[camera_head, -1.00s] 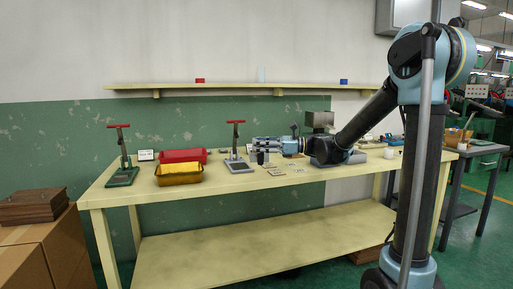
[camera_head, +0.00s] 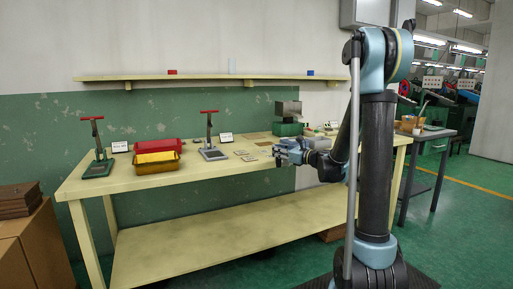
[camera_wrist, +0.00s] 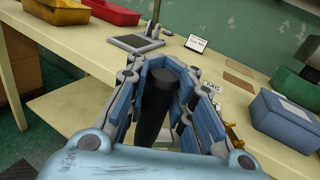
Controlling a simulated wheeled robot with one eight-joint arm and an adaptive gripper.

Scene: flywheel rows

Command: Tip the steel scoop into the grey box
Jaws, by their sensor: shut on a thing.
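My gripper (camera_head: 282,152) is over the front edge of the table, right of the middle. In the wrist view its blue-padded fingers (camera_wrist: 160,78) are shut around a dark, upright, rod-like handle (camera_wrist: 158,105). The handle may belong to the steel scoop, but no steel bowl shows, so I cannot tell. A blue-grey box (camera_wrist: 290,118) stands on the table to the right of the gripper in the wrist view, apart from it. I cannot pick this box out in the head view, where my arm covers that part.
The yellow table (camera_head: 225,172) also bears a red bin (camera_head: 158,145), a yellow bin (camera_head: 157,163), two red-handled presses, one green-based (camera_head: 98,168) and one grey-based (camera_head: 213,153), and a steel hopper (camera_head: 287,108) on a green base. Small cards lie near the gripper.

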